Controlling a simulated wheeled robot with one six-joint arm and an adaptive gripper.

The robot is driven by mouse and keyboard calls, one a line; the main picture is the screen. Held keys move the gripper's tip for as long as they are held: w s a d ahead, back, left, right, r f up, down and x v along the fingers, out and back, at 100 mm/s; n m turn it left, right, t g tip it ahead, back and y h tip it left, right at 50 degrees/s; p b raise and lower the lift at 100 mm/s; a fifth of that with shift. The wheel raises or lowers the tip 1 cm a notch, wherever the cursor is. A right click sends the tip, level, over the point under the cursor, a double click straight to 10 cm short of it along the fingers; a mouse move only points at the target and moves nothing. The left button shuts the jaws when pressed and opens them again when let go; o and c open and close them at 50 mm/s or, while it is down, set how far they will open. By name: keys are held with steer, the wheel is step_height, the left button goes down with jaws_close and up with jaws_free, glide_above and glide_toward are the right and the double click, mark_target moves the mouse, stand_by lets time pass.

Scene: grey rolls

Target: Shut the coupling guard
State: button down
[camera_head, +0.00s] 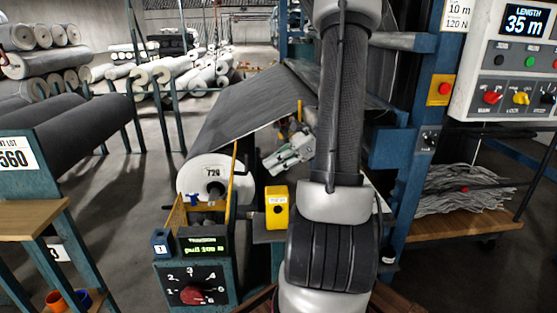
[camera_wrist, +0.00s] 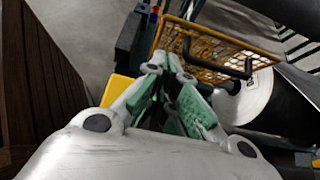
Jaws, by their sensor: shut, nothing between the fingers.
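The coupling guard is a yellow mesh panel; in the head view its panel (camera_head: 233,178) stands up nearly edge-on beside the roll marked 729. In the wrist view the guard (camera_wrist: 205,45) shows its mesh face with a dark bar handle (camera_wrist: 215,72) across it. The panel looks raised, so the guard appears open. Below it in the head view is a yellow-sided housing with grey parts inside (camera_head: 206,218). My gripper (camera_head: 272,163) is to the right of the panel, shut and empty. In the wrist view its fingertips (camera_wrist: 165,62) are close to the handle's left end; contact cannot be told.
The roll (camera_head: 203,175) sits behind the guard. A tension box (camera_head: 197,283) with a red knob stands in front. A yellow box (camera_head: 277,208) is right of the guard, below my gripper. A blue frame post (camera_head: 405,200) stands to the right.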

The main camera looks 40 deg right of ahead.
mark_target(246, 172)
steer(key=shift+w+a+f, duration=0.35)
steer(key=shift+w+a, duration=0.4)
steer(key=shift+a, duration=0.35)
steer(key=shift+w+a+f, duration=0.4)
steer(key=shift+w+a, duration=0.35)
steer(key=shift+a, duration=0.4)
steer(key=shift+w+a+f, duration=0.35)
steer(key=shift+w+a, duration=0.4)
steer(key=shift+a, duration=0.35)
steer(key=shift+a, duration=0.1)
